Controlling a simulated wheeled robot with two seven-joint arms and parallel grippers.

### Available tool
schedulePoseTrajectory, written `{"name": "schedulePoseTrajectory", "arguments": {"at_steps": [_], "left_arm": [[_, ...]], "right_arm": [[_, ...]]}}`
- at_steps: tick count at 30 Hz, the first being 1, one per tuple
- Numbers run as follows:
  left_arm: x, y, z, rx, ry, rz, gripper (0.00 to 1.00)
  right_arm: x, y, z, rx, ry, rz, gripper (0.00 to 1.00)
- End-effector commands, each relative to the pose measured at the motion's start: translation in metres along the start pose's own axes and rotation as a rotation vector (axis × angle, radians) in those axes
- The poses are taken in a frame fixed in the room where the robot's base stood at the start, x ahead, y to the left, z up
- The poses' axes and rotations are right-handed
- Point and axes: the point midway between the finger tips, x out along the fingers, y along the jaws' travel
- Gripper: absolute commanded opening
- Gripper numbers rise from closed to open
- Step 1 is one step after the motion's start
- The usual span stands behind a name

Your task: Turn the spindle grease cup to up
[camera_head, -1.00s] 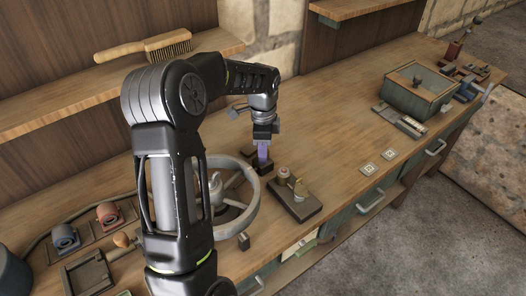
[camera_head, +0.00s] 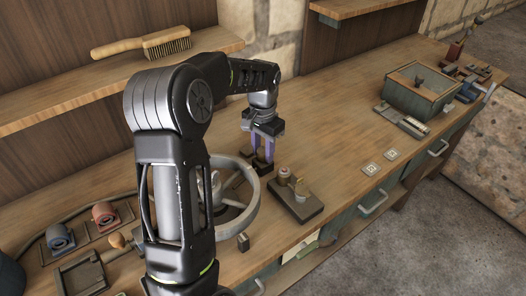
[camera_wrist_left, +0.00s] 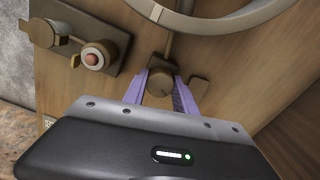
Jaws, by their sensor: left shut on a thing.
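The spindle grease cup (camera_wrist_left: 161,82) is a small brown round cap at the end of a rod by the large wheel. My left gripper (camera_head: 263,158) points down at the bench behind the wheel's right edge. In the left wrist view its two purple fingers (camera_wrist_left: 160,90) lie on either side of the cap and are shut on it. In the head view the fingers and dark parts around them largely hide the cup. Its pointing direction is hard to read. My right gripper is out of view.
The spoked wheel (camera_head: 252,213) stands close to the gripper, and its rim (camera_wrist_left: 215,22) crosses the top of the wrist view. A dark block with two small fittings (camera_head: 305,211) sits just right. The bench farther right is clear up to two white tiles (camera_head: 370,168).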

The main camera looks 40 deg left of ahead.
Motion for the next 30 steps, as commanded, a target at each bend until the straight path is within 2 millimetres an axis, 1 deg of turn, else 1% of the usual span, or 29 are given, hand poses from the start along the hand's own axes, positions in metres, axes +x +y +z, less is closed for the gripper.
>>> {"name": "schedulePoseTrajectory", "arguments": {"at_steps": [9,15,21,30], "left_arm": [[-0.0003,0.0000,-0.0004,-0.293,0.001,-0.001,0.00],[-0.0005,0.0000,-0.0003,-0.440,0.001,-0.001,0.00],[-0.0005,-0.0003,-0.0002,-0.533,0.001,0.000,0.00],[-0.0006,-0.0004,-0.0001,-0.575,0.001,0.000,0.00]], "right_arm": [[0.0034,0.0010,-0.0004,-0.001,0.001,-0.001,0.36],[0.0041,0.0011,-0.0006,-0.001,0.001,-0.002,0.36],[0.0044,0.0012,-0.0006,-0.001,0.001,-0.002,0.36],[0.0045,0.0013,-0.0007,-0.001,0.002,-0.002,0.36]]}}
